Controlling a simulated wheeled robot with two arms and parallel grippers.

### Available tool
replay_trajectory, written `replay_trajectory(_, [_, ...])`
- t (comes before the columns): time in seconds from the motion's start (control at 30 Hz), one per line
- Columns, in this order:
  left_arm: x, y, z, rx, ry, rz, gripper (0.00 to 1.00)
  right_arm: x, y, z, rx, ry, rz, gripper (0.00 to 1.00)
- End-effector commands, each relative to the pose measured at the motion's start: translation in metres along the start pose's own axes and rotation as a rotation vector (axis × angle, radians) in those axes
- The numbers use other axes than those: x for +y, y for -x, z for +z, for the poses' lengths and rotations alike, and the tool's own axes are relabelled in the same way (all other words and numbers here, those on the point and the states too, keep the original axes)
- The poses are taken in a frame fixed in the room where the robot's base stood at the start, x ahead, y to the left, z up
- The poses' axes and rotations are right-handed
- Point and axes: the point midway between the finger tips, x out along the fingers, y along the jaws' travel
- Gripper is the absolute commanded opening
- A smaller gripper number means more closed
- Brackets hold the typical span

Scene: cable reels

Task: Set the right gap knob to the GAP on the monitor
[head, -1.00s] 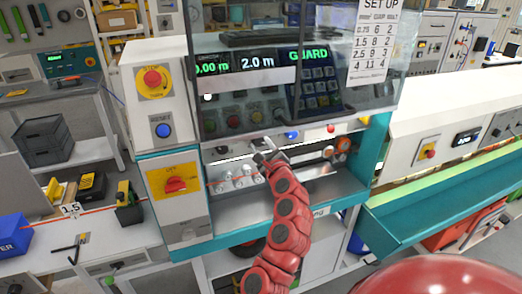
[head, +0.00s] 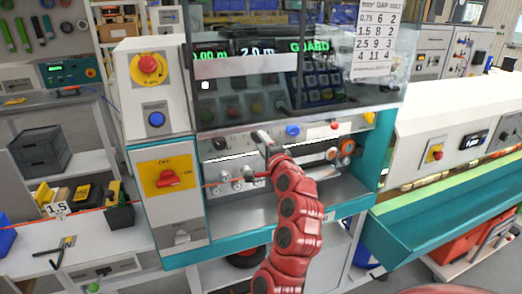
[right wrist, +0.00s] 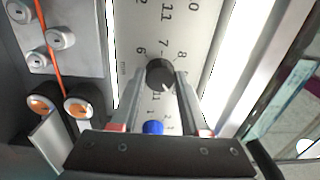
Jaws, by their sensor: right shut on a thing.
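My right gripper (head: 266,140) is at the machine's control panel, below the glass guard. In the right wrist view its fingers (right wrist: 156,92) are shut on the sides of a small black gap knob (right wrist: 160,74). A printed scale surrounds the knob, with 6, 7 and 8 legible beyond it; a pale mark shows on the knob's lower right side. The monitor (head: 256,48) shows green and white readings: what looks like 0.00 m, then 2.0 m and GUARD. I cannot read a GAP value on it. My left gripper is not in view.
A blue button (head: 292,130) sits just right of my right gripper. A setup chart (head: 378,38) with a GAP column hangs on the glass guard. A red switch (head: 168,178) is at the left.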

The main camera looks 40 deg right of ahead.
Motion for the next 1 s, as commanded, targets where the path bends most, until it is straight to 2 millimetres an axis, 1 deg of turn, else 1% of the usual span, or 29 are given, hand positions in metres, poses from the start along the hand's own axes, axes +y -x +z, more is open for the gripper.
replay_trajectory(0.03, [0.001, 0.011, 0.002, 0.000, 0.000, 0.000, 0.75, 0.005, 0.000, 0.000, -0.002, 0.044, -0.003, 0.00])
replay_trajectory(0.1, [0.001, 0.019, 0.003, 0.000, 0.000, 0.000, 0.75, 0.005, 0.000, 0.000, -0.002, 0.112, -0.004, 0.00])
replay_trajectory(1.0, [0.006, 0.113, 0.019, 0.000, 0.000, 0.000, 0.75, 0.006, 0.001, -0.002, -0.032, 0.965, -0.005, 0.00])
